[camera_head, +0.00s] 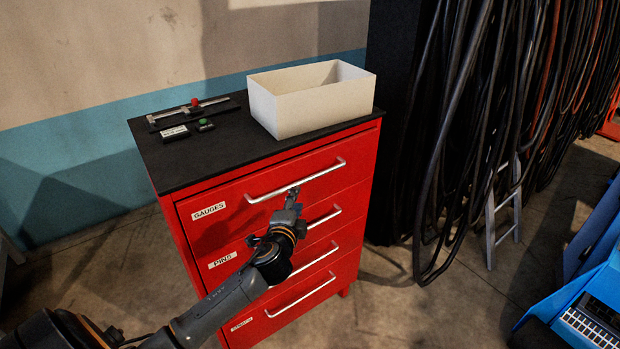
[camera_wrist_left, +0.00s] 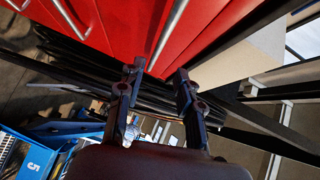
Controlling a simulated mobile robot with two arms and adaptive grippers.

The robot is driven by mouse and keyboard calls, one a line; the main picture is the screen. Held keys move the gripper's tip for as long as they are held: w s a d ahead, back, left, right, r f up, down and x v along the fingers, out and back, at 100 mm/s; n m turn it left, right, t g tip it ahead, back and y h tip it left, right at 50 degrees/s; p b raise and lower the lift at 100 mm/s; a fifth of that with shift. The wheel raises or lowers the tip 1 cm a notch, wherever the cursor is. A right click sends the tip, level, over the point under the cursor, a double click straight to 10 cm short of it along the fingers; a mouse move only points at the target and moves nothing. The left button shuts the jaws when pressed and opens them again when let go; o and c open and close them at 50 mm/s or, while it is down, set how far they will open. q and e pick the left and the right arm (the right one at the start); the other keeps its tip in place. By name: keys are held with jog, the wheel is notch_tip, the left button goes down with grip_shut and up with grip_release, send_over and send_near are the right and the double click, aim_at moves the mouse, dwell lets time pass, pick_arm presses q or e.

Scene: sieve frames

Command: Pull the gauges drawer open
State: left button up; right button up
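The gauges drawer (camera_head: 235,222) is the top drawer of a red cabinet, with a white GAUGES label at its left. Its front looks flush with the cabinet. Its silver bar handle (camera_head: 318,174) runs across the front, and a silver bar (camera_wrist_left: 170,32) shows in the left wrist view. My left gripper (camera_head: 293,191) is just below the handle's middle in the head view. In the left wrist view its two fingers (camera_wrist_left: 160,72) are apart, with the bar's near end between or just beyond them. I cannot tell if they touch it. My right gripper is out of view.
A cream open box (camera_head: 312,105) stands on the black cabinet top, beside a caliper (camera_head: 193,110) and small gauges. The PINS drawer (camera_head: 230,258) and others are below. Black cables (camera_head: 470,110) hang at the right. Blue equipment (camera_head: 585,290) stands at the lower right.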

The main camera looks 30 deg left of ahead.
aim_at(304, 182)
pick_arm(q)
jog(key=x, duration=1.1)
jog(key=shift+w+f, duration=0.1)
jog(key=shift+w, duration=0.15)
grip_shut()
